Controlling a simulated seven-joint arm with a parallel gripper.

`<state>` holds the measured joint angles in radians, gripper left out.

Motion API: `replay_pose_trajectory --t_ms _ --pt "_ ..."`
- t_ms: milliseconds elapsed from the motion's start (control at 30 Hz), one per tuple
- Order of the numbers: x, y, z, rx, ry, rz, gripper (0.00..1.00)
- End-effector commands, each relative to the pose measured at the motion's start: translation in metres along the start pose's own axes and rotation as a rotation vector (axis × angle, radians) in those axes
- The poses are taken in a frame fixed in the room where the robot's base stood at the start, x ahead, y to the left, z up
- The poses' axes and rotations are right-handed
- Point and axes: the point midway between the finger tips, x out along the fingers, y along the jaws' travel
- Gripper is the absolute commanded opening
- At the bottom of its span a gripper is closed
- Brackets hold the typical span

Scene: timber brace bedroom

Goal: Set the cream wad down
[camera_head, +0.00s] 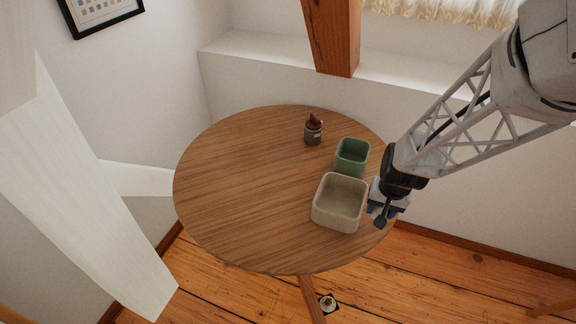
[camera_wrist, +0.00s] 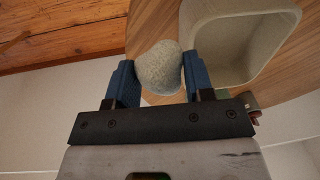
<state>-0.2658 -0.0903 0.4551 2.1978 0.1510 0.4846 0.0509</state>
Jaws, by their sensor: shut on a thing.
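The cream wad (camera_wrist: 160,68) is a rounded, rough pale lump between the two blue fingers of my gripper (camera_wrist: 160,82) in the wrist view. The fingers touch it on both sides, so my gripper is shut on it. In the head view my gripper (camera_head: 384,207) is at the right edge of the round table, just right of the beige square bin; the wad cannot be made out there. In the wrist view the wad is beside the bin, not inside it.
The beige bin (camera_head: 337,222) stands empty on the wooden table (camera_head: 240,190); it also shows in the wrist view (camera_wrist: 240,78). A smaller green bin (camera_head: 352,168) stands behind it. A small dark jar with a reddish-brown top (camera_head: 313,130) is farther back. The table's left half is clear.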

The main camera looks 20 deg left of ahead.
Motion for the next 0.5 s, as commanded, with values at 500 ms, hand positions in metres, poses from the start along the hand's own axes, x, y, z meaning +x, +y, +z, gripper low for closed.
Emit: replay_pose_trajectory --t_ms 500 --pt "0.026 -0.083 0.039 -0.047 0.026 -0.018 0.26"
